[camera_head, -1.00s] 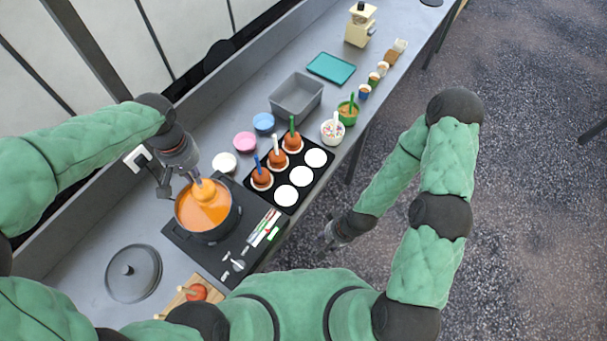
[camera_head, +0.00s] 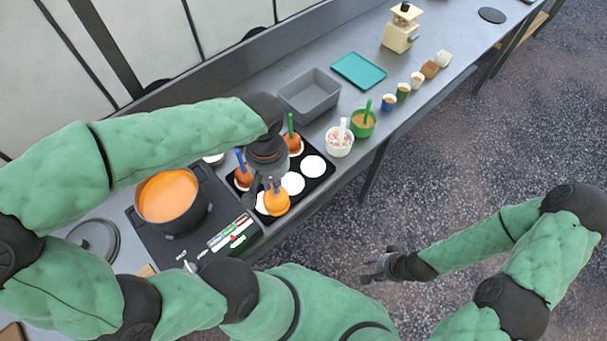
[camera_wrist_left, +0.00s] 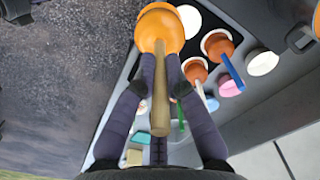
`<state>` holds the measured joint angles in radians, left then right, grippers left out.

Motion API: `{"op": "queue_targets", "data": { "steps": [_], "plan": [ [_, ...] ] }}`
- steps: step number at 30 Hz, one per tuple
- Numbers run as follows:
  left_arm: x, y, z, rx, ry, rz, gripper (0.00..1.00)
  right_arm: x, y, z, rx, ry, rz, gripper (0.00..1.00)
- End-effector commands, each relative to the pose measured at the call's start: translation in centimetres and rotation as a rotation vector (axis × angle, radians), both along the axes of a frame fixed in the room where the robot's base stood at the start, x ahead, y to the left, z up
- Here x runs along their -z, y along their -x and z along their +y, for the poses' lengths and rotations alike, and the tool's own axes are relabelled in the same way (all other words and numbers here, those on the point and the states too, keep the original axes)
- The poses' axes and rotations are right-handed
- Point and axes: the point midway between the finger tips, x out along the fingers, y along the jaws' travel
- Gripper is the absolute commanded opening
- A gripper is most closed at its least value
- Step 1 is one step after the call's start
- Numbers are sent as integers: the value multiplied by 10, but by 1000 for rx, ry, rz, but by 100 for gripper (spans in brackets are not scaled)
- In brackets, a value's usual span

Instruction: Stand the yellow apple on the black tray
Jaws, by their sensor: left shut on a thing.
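My left gripper (camera_head: 268,182) is shut on the stick of the yellow apple (camera_head: 277,203), which looks orange and glossy. In the left wrist view the apple (camera_wrist_left: 158,28) is at the top, its wooden stick (camera_wrist_left: 160,95) between my fingers. The apple hangs over the near edge of the black tray (camera_head: 314,184), by the near white round spot. I cannot tell whether it touches the tray. The tray's other row holds coated apples with coloured sticks, partly hidden by my left gripper. My right gripper (camera_head: 374,270) is beyond the counter's edge, over the ground.
The pot of orange coating (camera_head: 169,198) stands left of the tray, on the black hob. Sprinkle bowls (camera_head: 339,143), a grey bin (camera_head: 309,96) and a teal tray (camera_head: 358,71) are behind. Two white spots (camera_head: 312,166) on the tray's right are empty.

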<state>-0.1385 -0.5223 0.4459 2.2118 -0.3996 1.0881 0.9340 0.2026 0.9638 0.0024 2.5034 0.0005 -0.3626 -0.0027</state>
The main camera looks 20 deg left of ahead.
Motion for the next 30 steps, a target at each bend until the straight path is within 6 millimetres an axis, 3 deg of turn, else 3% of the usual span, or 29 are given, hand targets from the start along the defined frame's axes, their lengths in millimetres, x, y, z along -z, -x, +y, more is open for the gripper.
{"op": "queue_targets", "data": {
  "steps": [12, 15, 21, 30],
  "plan": [
    [38, -80, 16, 0, 0, 4, 0, 14, 0, 0, 0, 0, 0, 40],
    [57, -93, 19, 0, 0, 5, 0, 19, 0, 0, 0, 0, 0, 40],
    [81, -114, 23, 0, 0, 2, 0, 25, 0, 0, 0, 0, 0, 40],
    [96, -127, 25, 1, 0, 1, 0, 28, 0, 0, 0, 0, 0, 40]
  ]
}}
